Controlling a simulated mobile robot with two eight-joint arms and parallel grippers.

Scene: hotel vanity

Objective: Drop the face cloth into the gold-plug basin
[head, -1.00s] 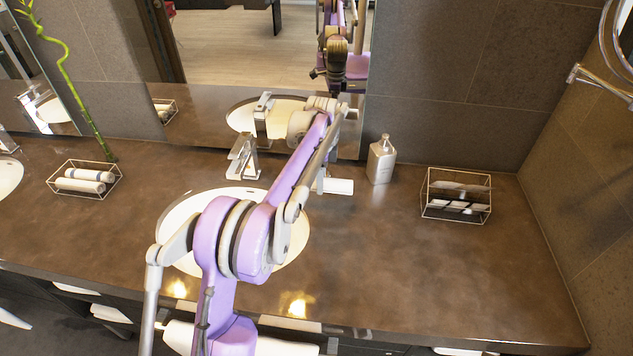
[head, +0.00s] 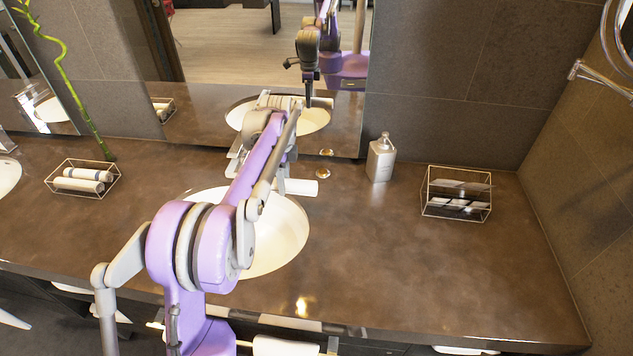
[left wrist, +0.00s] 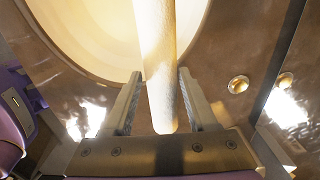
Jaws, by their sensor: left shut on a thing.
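The face cloth (head: 300,187) is a white roll. My left gripper (left wrist: 159,74) is shut on it, with a finger on each side in the left wrist view, where the cloth (left wrist: 160,75) runs lengthwise between them. In the head view my arm hides most of the gripper. The cloth is at the back right rim of the white round basin (head: 285,240); its exact height is unclear. The basin (left wrist: 95,40) fills the upper left of the left wrist view. A small gold disc (head: 323,174) lies on the counter behind and right of the basin. My right gripper is out of view.
A soap dispenser (head: 381,160) and a wire box (head: 456,208) stand to the right. A wire tray with rolled cloths (head: 83,180) stands to the left. The faucet is mostly hidden by my arm. The mirror (head: 230,100) rises behind. The front right counter is clear.

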